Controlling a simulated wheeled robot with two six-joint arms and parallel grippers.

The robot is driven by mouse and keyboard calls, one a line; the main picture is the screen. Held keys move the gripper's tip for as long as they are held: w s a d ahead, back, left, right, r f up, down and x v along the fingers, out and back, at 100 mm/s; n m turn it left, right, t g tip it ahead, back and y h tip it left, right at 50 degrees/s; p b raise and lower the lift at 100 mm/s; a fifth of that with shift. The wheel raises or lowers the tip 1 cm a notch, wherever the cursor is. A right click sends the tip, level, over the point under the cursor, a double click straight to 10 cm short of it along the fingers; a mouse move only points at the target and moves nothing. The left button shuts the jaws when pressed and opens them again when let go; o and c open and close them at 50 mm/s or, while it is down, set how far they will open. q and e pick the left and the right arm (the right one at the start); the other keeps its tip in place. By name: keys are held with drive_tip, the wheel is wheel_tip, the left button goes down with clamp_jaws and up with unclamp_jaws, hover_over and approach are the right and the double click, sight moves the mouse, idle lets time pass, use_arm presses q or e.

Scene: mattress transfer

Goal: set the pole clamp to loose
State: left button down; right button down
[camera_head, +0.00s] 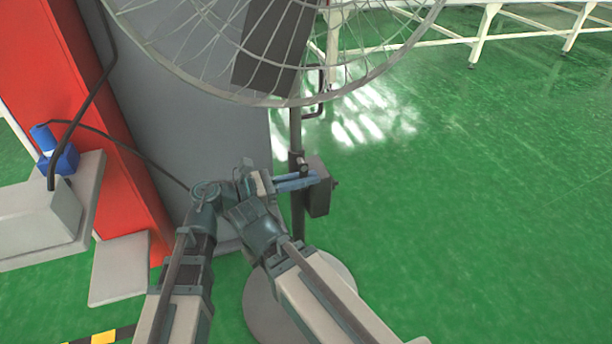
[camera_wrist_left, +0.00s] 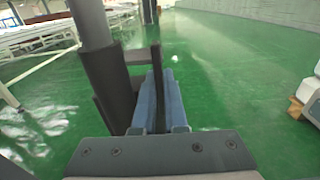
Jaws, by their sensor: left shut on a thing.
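The pole clamp (camera_head: 318,190) is a dark block on the upright pole (camera_head: 297,135) of a wire-caged fan. My left gripper (camera_head: 308,180) reaches in from the left, its blue fingers at the clamp near the pole. In the left wrist view, the clamp (camera_wrist_left: 110,85) wraps the dark pole (camera_wrist_left: 90,24). A dark upright piece of it (camera_wrist_left: 155,62) runs down between the fingertips of my left gripper (camera_wrist_left: 157,85), which is shut on it. The fingers hide its lower part. My right gripper is not in view.
The fan cage (camera_head: 270,50) hangs above the gripper, and the pole's round base (camera_head: 262,305) stands below. A grey panel (camera_head: 170,90) and red post (camera_head: 50,70) stand at the left. White frames (camera_head: 485,30) stand far back. The green floor at the right is clear.

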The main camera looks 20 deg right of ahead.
use_arm(q)
drive_tip(key=c, duration=1.2)
unclamp_jaws()
drive_tip(key=shift+a, duration=0.1)
drive_tip(key=shift+c, duration=0.2)
